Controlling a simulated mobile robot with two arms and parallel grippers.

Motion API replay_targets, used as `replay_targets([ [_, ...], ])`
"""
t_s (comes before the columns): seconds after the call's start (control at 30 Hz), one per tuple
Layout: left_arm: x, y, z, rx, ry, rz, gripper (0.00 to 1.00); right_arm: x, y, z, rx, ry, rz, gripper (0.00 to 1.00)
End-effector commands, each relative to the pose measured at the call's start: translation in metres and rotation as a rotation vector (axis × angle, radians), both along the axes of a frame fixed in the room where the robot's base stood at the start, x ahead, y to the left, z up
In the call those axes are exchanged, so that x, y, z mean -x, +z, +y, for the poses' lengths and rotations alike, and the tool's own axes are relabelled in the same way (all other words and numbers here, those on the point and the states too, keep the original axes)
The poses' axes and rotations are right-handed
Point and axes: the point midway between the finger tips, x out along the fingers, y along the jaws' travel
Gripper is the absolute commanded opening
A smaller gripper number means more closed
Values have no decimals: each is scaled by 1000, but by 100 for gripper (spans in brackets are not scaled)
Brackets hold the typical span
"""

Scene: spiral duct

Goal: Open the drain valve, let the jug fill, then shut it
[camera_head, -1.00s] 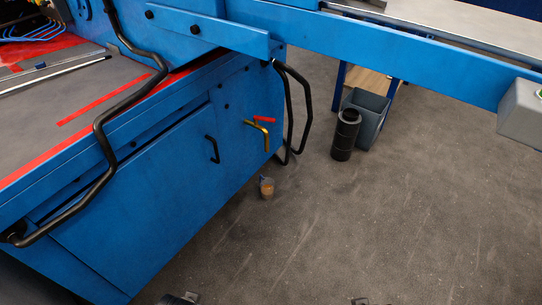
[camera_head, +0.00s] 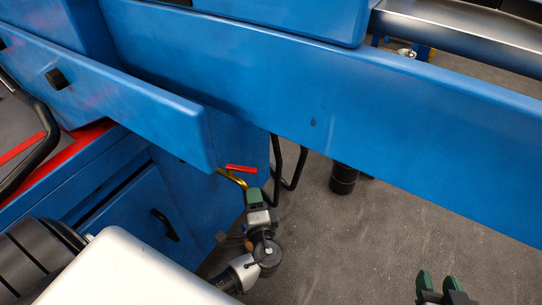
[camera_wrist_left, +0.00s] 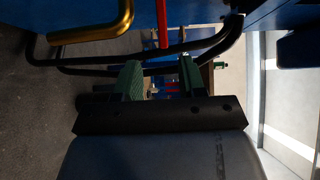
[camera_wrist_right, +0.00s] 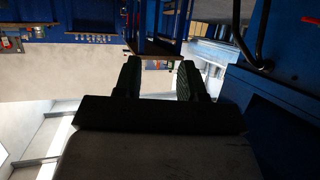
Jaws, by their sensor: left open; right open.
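The drain valve is a brass pipe (camera_head: 233,178) with a red lever handle (camera_head: 241,169) on the blue machine's side. In the left wrist view the brass pipe (camera_wrist_left: 95,25) is at upper left, and the red handle (camera_wrist_left: 162,25) points down toward the gap between my fingers. My left gripper (camera_head: 256,195) is open, close to the valve; the fingers (camera_wrist_left: 160,75) look empty, with no clear contact. The jug seems mostly hidden behind my left wrist; a small brownish patch (camera_head: 248,245) may be part of it. My right gripper (camera_head: 441,284) is open and empty, low on the right.
A large blue beam (camera_head: 330,100) crosses above the valve. Black bent tubes (camera_head: 292,165) stand just right of it. A black cylinder (camera_head: 343,180) stands on the floor behind. A black door handle (camera_head: 165,224) sticks out at left. The floor at right is open.

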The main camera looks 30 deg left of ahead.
Motion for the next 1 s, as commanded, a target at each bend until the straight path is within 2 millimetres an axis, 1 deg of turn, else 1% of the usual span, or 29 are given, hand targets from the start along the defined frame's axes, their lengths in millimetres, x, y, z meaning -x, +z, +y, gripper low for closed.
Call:
replay_targets([
  [0.17, -15, 1, 11, -11, -3, -7, 40, -3, 6, 2, -12, 3, -50, 40],
  [0.4, -51, 1, 40, -10, -2, -6, 40, -12, 22, 7, -46, 12, -189, 40],
  [0.6, -74, 0, 59, -7, -1, -4, 40, -16, 36, 11, -74, 20, -300, 40],
  [0.8, -84, 1, 67, -7, -1, -4, 40, -17, 44, 13, -87, 23, -351, 40],
  [1.0, -84, 1, 67, -5, -2, -3, 40, -17, 45, 13, -88, 24, -355, 40],
])
